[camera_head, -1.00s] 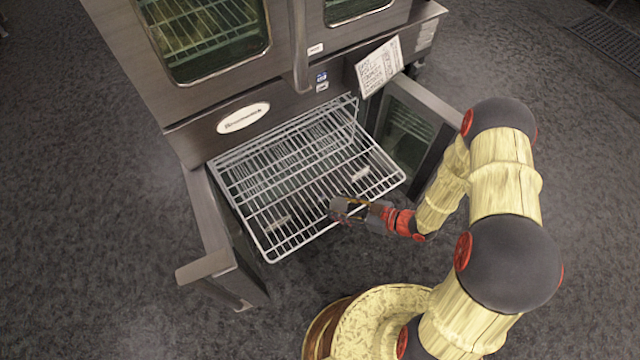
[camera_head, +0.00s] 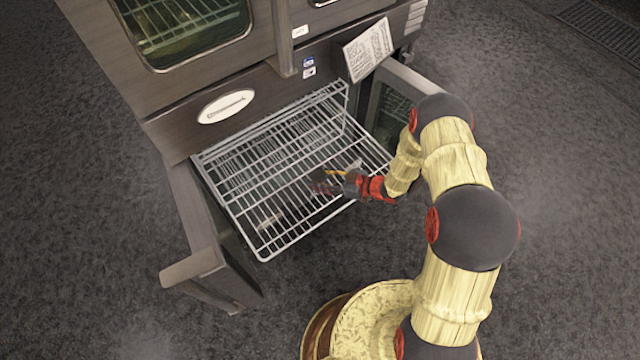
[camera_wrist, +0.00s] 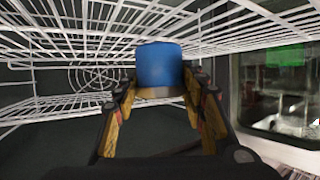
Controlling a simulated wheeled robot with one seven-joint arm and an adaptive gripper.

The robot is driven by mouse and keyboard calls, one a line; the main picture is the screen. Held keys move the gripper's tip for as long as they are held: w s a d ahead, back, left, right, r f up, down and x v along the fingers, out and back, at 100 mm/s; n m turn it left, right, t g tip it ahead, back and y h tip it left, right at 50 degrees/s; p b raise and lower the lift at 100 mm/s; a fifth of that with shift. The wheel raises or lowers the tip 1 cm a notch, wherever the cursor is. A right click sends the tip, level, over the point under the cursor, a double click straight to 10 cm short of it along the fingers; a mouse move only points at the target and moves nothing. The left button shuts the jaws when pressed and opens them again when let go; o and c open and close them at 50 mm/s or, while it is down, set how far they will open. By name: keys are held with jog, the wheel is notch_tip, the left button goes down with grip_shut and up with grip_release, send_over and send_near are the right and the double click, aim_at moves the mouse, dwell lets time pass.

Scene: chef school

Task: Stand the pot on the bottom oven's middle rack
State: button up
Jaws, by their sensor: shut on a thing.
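The pot (camera_wrist: 160,66) is a blue cylinder with a pale lower edge, seen in the wrist view between my fingers. My gripper (camera_wrist: 160,92) is shut on it. In the head view my gripper (camera_head: 328,183) is at the front right part of the bottom oven, seen through the wires of a pulled-out rack (camera_head: 262,205). The pot cannot be made out clearly there. In the wrist view, rack wires (camera_wrist: 70,40) run above and beside the pot, and a lower rack (camera_wrist: 45,104) shows at the left. I cannot tell whether the pot touches a rack.
The bottom oven's left door (camera_head: 190,220) and right door (camera_head: 390,108) stand open. A round fan guard (camera_wrist: 95,78) is on the oven's back wall. The upper oven (camera_head: 180,30) is closed. Floor (camera_head: 90,230) is clear at the left.

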jog(key=shift+s+f+b, duration=0.1)
jog(key=shift+f+b, duration=0.35)
jog(key=shift+f, duration=0.9)
jog(key=shift+f, duration=0.1)
jog(key=o, duration=1.2)
jog(key=shift+o, duration=0.2)
